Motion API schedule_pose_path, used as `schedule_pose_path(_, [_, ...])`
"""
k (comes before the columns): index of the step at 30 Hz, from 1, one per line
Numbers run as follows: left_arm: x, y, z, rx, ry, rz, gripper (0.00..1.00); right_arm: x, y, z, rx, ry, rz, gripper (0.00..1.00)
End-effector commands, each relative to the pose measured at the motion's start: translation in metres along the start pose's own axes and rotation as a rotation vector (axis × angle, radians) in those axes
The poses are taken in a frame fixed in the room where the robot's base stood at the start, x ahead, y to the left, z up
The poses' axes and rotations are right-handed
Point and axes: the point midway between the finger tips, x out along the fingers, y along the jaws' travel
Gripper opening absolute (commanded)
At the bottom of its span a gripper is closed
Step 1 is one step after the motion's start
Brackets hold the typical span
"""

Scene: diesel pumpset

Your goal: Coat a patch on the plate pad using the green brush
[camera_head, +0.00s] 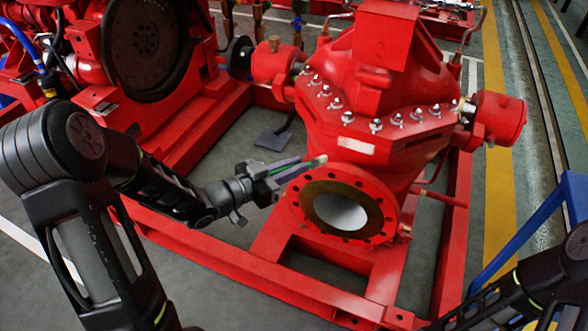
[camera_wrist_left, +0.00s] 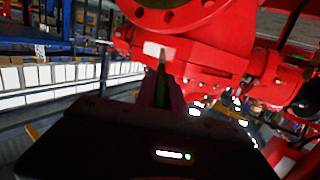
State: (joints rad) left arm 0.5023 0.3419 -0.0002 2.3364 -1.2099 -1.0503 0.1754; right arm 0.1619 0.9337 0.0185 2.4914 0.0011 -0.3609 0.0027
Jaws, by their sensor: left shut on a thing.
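My left gripper (camera_head: 290,170) is shut on the green brush, in front of the red pump casing. The green brush (camera_head: 303,163) points right, its pale tip close to the pump just above the round flange. A pale rectangular plate pad (camera_head: 351,144) sits on the casing front, up and right of the tip. In the left wrist view, the brush (camera_wrist_left: 161,88) points up toward the whitish pad (camera_wrist_left: 158,51); the tip appears at its lower edge. I cannot tell whether they touch. The right gripper is out of view; only part of my right arm shows at lower right.
The red pump (camera_head: 375,105) stands on a red base frame (camera_head: 300,255). Its round flange (camera_head: 300,200) opens below the brush. A red engine with a dark flywheel (camera_head: 145,40) is at upper left. A blue frame (camera_head: 520,235) stands at right. Grey floor shows between the frame rails.

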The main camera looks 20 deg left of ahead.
Motion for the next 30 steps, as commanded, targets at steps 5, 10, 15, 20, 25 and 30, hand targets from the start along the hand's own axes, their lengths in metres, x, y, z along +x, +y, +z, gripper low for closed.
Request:
schedule_pose_path(5, [0.018, -0.01, -0.002, 0.001, 0.001, 0.001, 0.0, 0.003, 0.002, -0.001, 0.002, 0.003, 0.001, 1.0])
schedule_pose_path(10, [0.035, -0.019, -0.005, 0.001, 0.003, 0.002, 0.0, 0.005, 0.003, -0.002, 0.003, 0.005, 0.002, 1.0])
schedule_pose_path(15, [0.048, -0.027, -0.007, 0.001, 0.003, 0.001, 0.0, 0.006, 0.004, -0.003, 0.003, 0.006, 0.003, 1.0])
schedule_pose_path(20, [0.053, -0.03, -0.008, -0.001, 0.002, 0.0, 0.0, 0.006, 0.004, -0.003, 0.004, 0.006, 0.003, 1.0])
schedule_pose_path(25, [0.054, -0.031, -0.008, -0.001, 0.002, 0.0, 0.0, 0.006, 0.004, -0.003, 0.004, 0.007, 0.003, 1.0])
schedule_pose_path(30, [0.054, -0.031, -0.008, -0.001, 0.002, 0.0, 0.0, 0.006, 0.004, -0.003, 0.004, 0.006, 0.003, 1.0])
